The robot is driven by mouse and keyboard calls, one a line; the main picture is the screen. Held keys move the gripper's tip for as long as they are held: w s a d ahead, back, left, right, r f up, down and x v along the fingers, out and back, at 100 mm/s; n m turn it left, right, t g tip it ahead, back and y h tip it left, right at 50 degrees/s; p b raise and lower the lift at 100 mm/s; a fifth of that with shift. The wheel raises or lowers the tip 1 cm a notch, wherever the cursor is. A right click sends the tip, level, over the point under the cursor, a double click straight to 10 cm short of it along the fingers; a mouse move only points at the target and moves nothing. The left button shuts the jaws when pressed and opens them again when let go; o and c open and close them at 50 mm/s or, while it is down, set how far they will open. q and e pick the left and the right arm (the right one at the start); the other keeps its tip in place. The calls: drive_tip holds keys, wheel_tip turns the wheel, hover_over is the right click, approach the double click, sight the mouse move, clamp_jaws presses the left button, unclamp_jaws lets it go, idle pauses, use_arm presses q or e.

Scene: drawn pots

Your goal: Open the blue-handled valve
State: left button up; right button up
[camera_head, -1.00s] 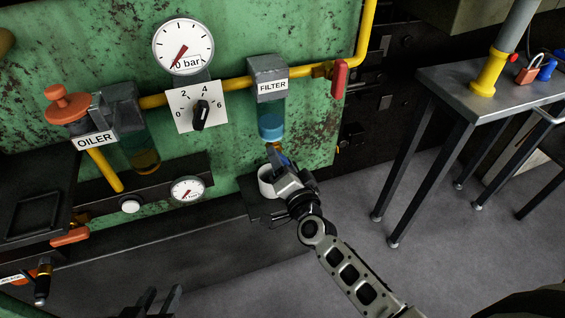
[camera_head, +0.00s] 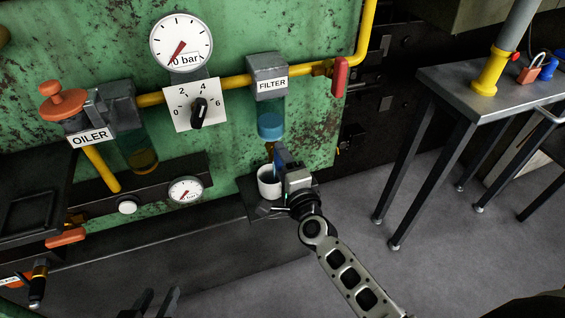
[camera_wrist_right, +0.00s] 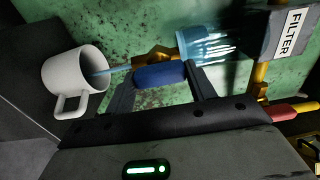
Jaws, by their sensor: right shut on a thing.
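The blue-handled valve sits below the glass bowl of the FILTER unit (camera_head: 268,82). Its blue handle (camera_wrist_right: 160,75) is between the fingers of my right gripper (camera_wrist_right: 160,85), which is shut on it; the handle also shows partly in the head view (camera_head: 280,156). The brass valve body (camera_wrist_right: 155,57) is beside the handle. A thin bluish stream (camera_wrist_right: 106,73) runs from the valve into the white mug (camera_wrist_right: 72,82), which stands below it in the head view (camera_head: 268,184). My left gripper (camera_head: 156,302) is open and empty at the bottom edge.
The filter bowl (camera_head: 271,125) holds blue liquid. A red lever (camera_head: 340,76) is on the yellow pipe at upper right. The OILER (camera_head: 90,138), pressure gauge (camera_head: 181,42) and dial (camera_head: 199,112) are left. A metal table (camera_head: 470,90) stands right, with clear floor in front.

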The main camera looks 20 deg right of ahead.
idle(0.4)
drive_tip(key=o, duration=1)
drive_tip(key=s, duration=1.6)
drive_tip(key=shift+d, duration=0.25)
